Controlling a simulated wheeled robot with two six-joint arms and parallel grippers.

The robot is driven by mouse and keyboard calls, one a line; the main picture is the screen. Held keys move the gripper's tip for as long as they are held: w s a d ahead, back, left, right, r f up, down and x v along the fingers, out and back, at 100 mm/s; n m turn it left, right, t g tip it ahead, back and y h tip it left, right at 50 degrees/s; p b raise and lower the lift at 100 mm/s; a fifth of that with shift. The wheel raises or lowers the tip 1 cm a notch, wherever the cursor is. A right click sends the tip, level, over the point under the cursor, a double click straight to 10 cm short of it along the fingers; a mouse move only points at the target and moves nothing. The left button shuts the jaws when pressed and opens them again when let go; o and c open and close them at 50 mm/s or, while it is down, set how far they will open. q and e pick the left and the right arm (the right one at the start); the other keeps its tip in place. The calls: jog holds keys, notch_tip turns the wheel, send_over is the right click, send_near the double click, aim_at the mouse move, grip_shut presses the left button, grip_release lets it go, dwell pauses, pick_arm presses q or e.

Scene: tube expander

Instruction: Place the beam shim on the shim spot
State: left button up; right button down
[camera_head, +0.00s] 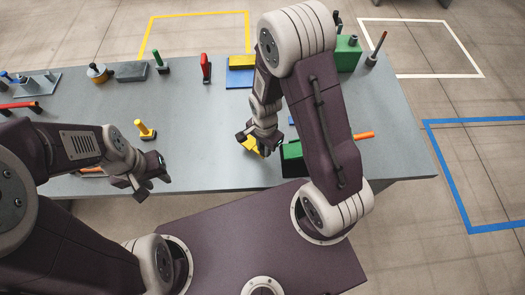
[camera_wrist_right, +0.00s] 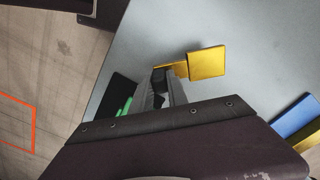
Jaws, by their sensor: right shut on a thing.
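My right gripper (camera_head: 256,140) is shut on a yellow piece (camera_head: 251,146), which I take to be the beam shim. In the right wrist view the piece shows as a flat yellow plate (camera_wrist_right: 208,62) with a narrow stem between my fingertips (camera_wrist_right: 167,76). It is over the grey table (camera_head: 205,130); I cannot tell whether it touches the top. My left gripper (camera_head: 152,181) is empty and open, at the table's front edge. I cannot make out for sure which mark is the shim spot. A small blue patch (camera_head: 291,120) is partly hidden behind my right arm.
A green block (camera_head: 292,160) stands close right of my right gripper, with an orange bar (camera_head: 363,135) beyond. A blue pad (camera_head: 238,79) with a yellow block (camera_head: 242,61) lies at the back. A yellow peg (camera_head: 145,130) stands left. The table between is clear.

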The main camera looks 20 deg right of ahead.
jog(key=shift+w+a+f, duration=0.15)
jog(key=shift+w+a, duration=0.05)
jog(key=shift+a, duration=0.05)
jog(key=f, duration=0.3)
jog(key=shift+s+d+f, duration=0.1)
jog(key=shift+s+f, duration=0.1)
jog(key=shift+f, duration=0.15)
jog(key=shift+w+f, duration=0.2)
jog(key=shift+s+f, duration=0.1)
jog(key=c, duration=1.3)
grip_release()
